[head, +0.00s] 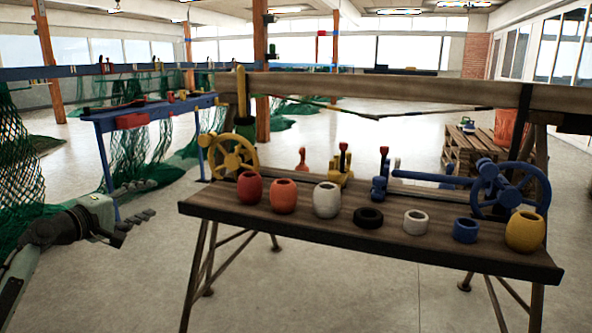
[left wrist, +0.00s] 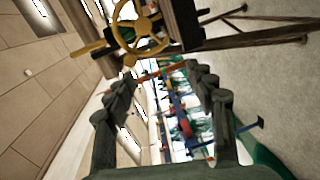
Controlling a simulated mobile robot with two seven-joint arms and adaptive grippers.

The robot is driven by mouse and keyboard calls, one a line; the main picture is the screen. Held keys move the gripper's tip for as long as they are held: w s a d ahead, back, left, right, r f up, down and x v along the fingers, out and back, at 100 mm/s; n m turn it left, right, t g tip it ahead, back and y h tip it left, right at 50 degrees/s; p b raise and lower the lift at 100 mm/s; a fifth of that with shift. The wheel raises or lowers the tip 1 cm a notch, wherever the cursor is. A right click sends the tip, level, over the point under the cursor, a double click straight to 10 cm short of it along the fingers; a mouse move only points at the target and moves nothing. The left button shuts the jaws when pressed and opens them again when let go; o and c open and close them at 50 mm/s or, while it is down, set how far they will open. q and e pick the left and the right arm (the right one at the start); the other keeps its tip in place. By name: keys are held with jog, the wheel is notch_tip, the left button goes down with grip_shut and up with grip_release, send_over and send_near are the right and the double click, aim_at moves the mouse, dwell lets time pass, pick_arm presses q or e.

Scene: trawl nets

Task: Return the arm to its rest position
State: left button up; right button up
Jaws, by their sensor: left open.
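My left arm comes in from the left in the head view. My left gripper (head: 134,202) is held in the air left of the wooden bench (head: 380,228), apart from it. In the left wrist view the two fingers of the left gripper (left wrist: 168,92) stand wide apart with nothing between them. That view is turned on its side, with the bench's end and the yellow wheel (left wrist: 137,36) at the top. My right gripper does not show in either view.
The bench holds red floats (head: 283,196), a white float (head: 327,200), a yellow float (head: 525,231), several rings (head: 368,217) and a blue wheel (head: 500,187). Green nets (head: 18,160) hang at the left near a blue table (head: 150,107). Floor before the bench is clear.

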pick_arm(q)
jog(key=s+d+f+m+g+y, duration=0.1)
jog(key=s+d+f+m+g, duration=0.2)
jog(key=f, duration=0.6)
jog(key=s+d+f+m+g, duration=0.1)
jog(key=s+d+f+m, duration=0.15)
jog(key=s+f, duration=0.45)
jog(key=s+d+f+m+g+y, duration=0.1)
jog(key=s+d+f+g, duration=0.15)
jog(key=f, duration=0.85)
jog(key=s+f+m+g+y, duration=0.2)
jog(key=s+f, duration=0.5)
jog(key=s, duration=0.7)
jog(key=s+d+f+m+g+y+p, duration=0.1)
jog(key=s+f+m+g+y, duration=0.2)
jog(key=s+f, duration=0.4)
jog(key=s+m+g, duration=0.1)
jog(key=s+m, duration=0.1)
jog(key=s, duration=0.6)
jog(key=shift+s, duration=0.15)
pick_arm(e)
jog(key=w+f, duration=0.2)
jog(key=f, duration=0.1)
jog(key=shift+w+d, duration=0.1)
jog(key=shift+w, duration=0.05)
